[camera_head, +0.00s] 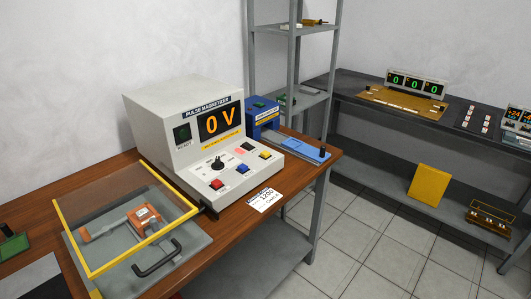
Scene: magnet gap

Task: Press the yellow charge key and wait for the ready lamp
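The pulse magnetizer (160,115) is a pale grey cabinet on the brown-topped bench at the left. Its display (219,122) reads 0 V in orange. The ready lamp (182,133) is a dark, unlit square left of the display, with READY printed below it. The yellow key (265,155) sits at the right of the sloping front panel; its label is too small to read. A red key (216,184) is at the panel's left, and a round dark knob (217,163) is behind it. My gripper does not show, and nothing visibly touches the keys.
A yellow-framed clear cover (128,217) stands over a grey fixture with an orange-and-white part, left of the magnetizer. A black handle (157,259) is in front. A card (264,199) reading 1200 lies at the bench edge. Open tiled floor (375,240) separates this bench from the dark bench (385,108).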

